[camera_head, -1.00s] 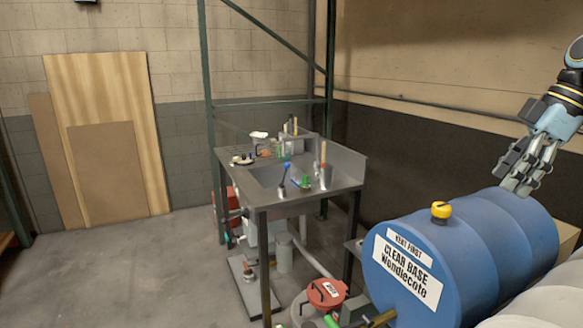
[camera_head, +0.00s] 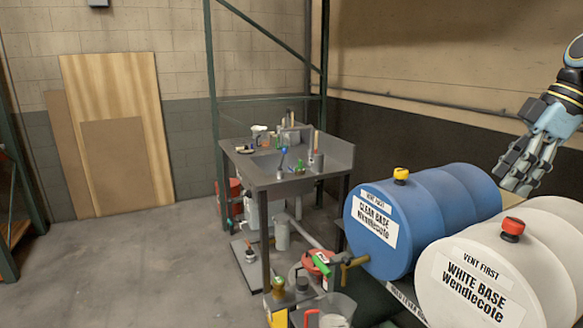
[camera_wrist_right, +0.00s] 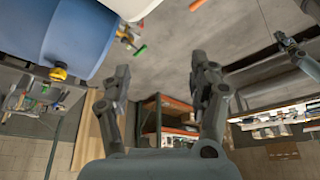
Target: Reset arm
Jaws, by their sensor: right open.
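My right gripper (camera_head: 520,165) is at the upper right in the head view, raised above and behind the drums. Its fingers are apart and nothing is between them. In the right wrist view its two fingers (camera_wrist_right: 162,80) stand wide apart with empty space between them. My left gripper does not show in the head view.
A blue drum (camera_head: 420,225) and a white drum (camera_head: 480,290) lie on their sides at right, under my right gripper. A metal sink table (camera_head: 262,180) stands mid-picture against a green post. Floor at left is clear.

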